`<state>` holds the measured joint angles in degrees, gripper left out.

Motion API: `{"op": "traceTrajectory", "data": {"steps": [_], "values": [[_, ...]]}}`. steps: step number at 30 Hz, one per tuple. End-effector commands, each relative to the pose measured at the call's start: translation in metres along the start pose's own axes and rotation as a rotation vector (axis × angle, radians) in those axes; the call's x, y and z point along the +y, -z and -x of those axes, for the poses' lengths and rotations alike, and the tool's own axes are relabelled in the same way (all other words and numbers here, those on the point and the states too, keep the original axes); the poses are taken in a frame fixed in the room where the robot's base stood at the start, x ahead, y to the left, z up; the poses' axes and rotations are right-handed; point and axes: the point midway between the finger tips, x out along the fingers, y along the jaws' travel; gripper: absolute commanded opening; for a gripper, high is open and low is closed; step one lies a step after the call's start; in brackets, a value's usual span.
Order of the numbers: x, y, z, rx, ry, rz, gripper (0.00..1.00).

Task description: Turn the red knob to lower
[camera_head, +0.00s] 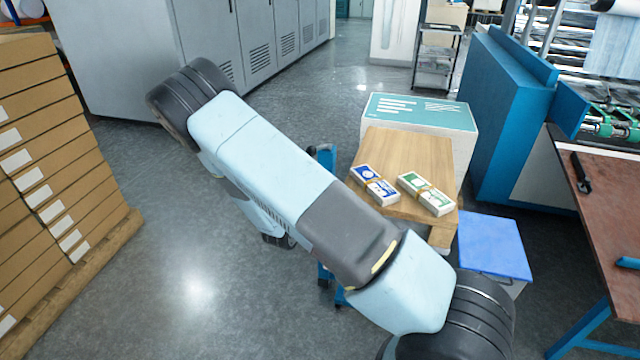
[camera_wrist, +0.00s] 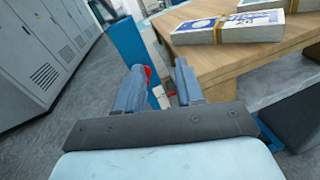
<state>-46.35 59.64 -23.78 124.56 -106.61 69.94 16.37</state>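A small red part, seemingly the red knob (camera_wrist: 148,73), shows in the wrist view just inside the left finger of my gripper (camera_wrist: 160,67). The finger hides much of it, so its shape and setting cannot be read. The two fingers stand apart, with a gap between the red part and the right finger. I cannot tell whether the left finger touches the red part. In the head view, I cannot see the knob or the fingertips, as my arm covers that area.
A wooden-topped table (camera_head: 405,150) carries a blue-and-white bundle (camera_head: 374,185) and a green-and-white bundle (camera_head: 426,194). A blue upright (camera_wrist: 128,42) stands just beyond my left finger. Stacked cartons (camera_head: 60,165) stand at left, grey cabinets (camera_head: 250,45) behind. Open floor (camera_head: 190,270) lies between.

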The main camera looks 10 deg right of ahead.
Motion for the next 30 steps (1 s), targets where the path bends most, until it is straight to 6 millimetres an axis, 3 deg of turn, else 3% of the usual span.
{"op": "traceTrajectory", "data": {"steps": [1,6,14,20,30], "values": [[0.004,0.015,0.004,-0.002,-0.046,0.038,0.37],[0.016,0.046,0.013,-0.002,-0.161,0.122,0.37],[0.022,0.06,0.012,-0.001,-0.213,0.158,0.37],[0.027,0.06,-0.012,-0.001,-0.211,0.157,0.37],[0.039,0.061,-0.071,-0.001,-0.21,0.156,0.37]]}}
